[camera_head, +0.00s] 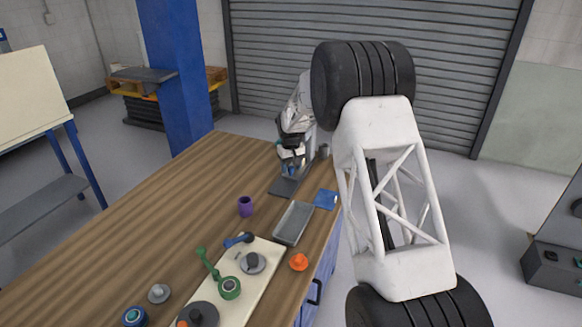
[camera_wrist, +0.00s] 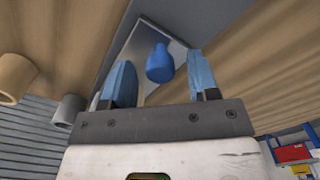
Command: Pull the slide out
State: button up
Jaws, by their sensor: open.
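My gripper (camera_head: 292,168) is at the far end of the wooden table, over a dark grey plate (camera_head: 284,187). In the wrist view my gripper (camera_wrist: 160,78) is open, with a blue finger on each side. A rounded blue knob (camera_wrist: 160,62) shows between the fingers, with a visible gap to each. Behind the knob is a flat grey plate (camera_wrist: 150,38), probably the slide's part; the fingers cover some of it. I cannot tell how far the knob is from the fingertips in depth. In the head view the gripper largely hides the knob.
A grey cylinder (camera_head: 323,151) stands right of the gripper. Nearer are a grey tray (camera_head: 293,223), a blue square (camera_head: 326,199), a purple cup (camera_head: 245,206), an orange knob (camera_head: 299,262) and a pale board (camera_head: 262,283) with a green crank (camera_head: 229,287).

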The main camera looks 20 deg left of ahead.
jog(key=shift+c, duration=0.3)
grip_shut()
jog(key=shift+s+a, duration=0.1)
jog(key=shift+s, duration=5.15)
jog(key=shift+o, duration=0.3)
grip_release()
